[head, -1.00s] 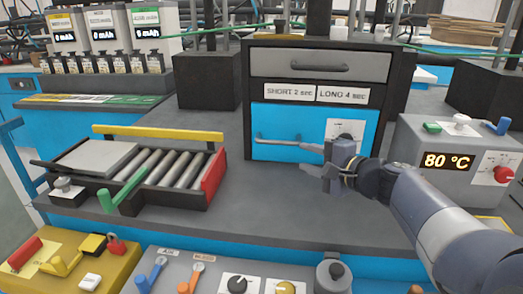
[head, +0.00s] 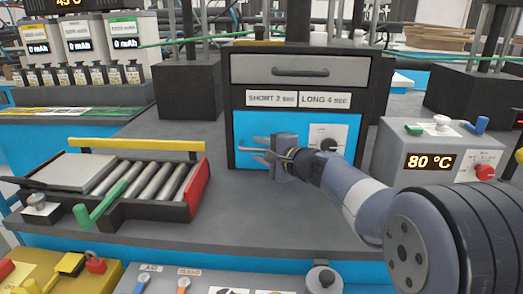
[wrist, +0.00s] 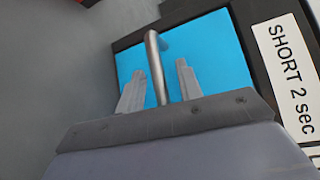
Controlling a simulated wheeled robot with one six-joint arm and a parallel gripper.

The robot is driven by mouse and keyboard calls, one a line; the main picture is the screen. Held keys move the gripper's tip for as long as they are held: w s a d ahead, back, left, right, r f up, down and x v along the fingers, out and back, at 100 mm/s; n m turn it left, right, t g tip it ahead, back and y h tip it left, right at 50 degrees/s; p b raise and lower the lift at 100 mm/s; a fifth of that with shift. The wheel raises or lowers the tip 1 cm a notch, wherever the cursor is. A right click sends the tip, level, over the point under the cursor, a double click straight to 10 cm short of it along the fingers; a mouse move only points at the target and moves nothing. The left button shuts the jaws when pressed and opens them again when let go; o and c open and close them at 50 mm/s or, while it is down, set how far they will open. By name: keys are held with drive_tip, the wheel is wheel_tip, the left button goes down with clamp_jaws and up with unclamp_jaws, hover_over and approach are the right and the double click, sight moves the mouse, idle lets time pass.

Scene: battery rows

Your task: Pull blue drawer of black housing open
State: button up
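The black housing (head: 378,85) stands on the grey bench in the head view. Its blue drawer (head: 247,124) is the lower front, below a grey drawer, and looks closed. The wrist view shows the blue drawer front (wrist: 205,50) with a metal bar handle (wrist: 155,65) standing out from it. My gripper (head: 262,155) is in front of the drawer at the handle. In the wrist view my gripper (wrist: 158,85) is open, with one finger on each side of the handle bar and gaps visible. In the head view my gripper partly hides the handle.
A grey drawer (head: 280,69) with a dark handle sits above the blue one. A roller tray (head: 120,185) stands to the left, and a grey box reading 80 °C (head: 408,138) to the right. The bench top before the housing is clear.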

drive_tip(key=shift+c, duration=0.4)
clamp_jaws()
